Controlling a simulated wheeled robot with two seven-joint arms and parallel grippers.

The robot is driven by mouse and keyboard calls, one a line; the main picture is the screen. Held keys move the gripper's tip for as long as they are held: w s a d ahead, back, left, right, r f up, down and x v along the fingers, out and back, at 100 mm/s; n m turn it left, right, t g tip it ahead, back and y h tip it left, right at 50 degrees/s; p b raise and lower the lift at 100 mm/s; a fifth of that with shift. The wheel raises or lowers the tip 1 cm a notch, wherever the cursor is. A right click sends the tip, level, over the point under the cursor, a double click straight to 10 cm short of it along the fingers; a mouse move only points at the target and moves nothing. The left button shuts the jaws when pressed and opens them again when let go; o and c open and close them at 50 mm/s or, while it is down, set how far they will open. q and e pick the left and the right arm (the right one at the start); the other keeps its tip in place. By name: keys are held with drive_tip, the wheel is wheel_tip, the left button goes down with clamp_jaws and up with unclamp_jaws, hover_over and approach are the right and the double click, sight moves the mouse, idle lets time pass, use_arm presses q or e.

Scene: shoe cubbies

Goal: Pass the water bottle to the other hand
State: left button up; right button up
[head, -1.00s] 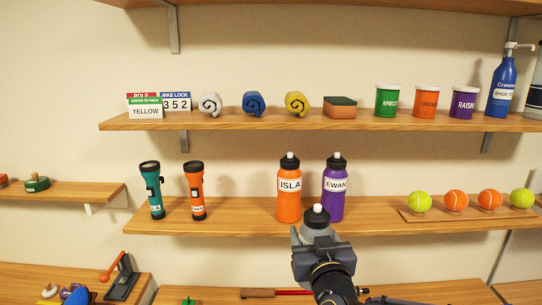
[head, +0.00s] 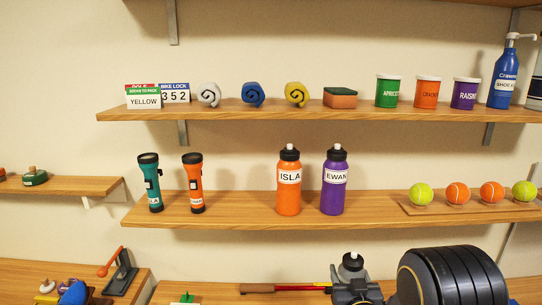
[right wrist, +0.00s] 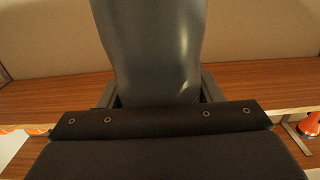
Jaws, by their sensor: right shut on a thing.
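A grey water bottle (head: 350,269) with a black cap and white spout is at the bottom of the head view, right of centre. My right gripper (head: 354,288) is shut on it and holds it below and in front of the middle shelf. The bottle's lower part is hidden in the head view. In the right wrist view the grey bottle (right wrist: 150,50) stands between the fingers and fills the upper middle. My left gripper is not in view. An orange bottle (head: 289,190) labelled ISLA and a purple bottle (head: 333,195) labelled EWAN stand upright on the middle shelf.
The middle shelf (head: 245,213) also holds two flashlights (head: 151,185) at left and several balls (head: 458,194) on a board at right. The upper shelf (head: 290,117) holds rolled cloths, tubs and a pump bottle. A red-handled tool (head: 300,288) lies on the lower surface.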

drive_tip(key=s+f, duration=0.6)
drive_tip(key=s, duration=0.6)
